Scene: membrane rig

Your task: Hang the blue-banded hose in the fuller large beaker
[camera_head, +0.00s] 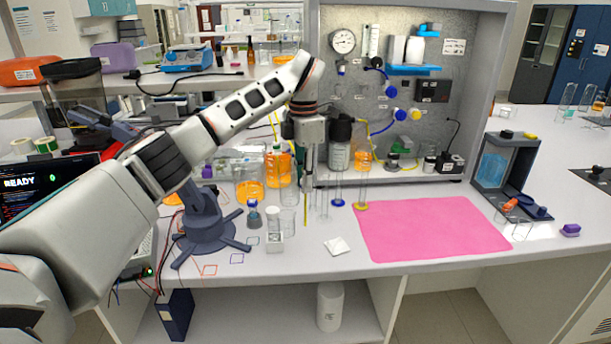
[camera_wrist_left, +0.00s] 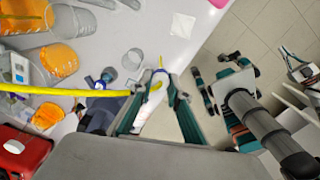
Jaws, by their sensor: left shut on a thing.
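My left gripper (camera_head: 309,168) points down above the bench, among the glassware. In the left wrist view the gripper (camera_wrist_left: 158,100) is shut on a yellow hose (camera_wrist_left: 50,91), which runs in from the left edge. A yellow length of hose (camera_head: 306,205) hangs below the gripper in the head view. A wide beaker with orange liquid (camera_head: 249,190) stands left of the gripper. Another orange-filled vessel (camera_head: 278,168) stands closer to it. The left wrist view also shows an orange-filled beaker (camera_wrist_left: 58,60).
Tall cylinders with a blue base (camera_head: 338,203) and a yellow base (camera_head: 361,206) stand right of the gripper. A pink mat (camera_head: 430,230) lies clear on the right. The panel (camera_head: 410,100) rises behind.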

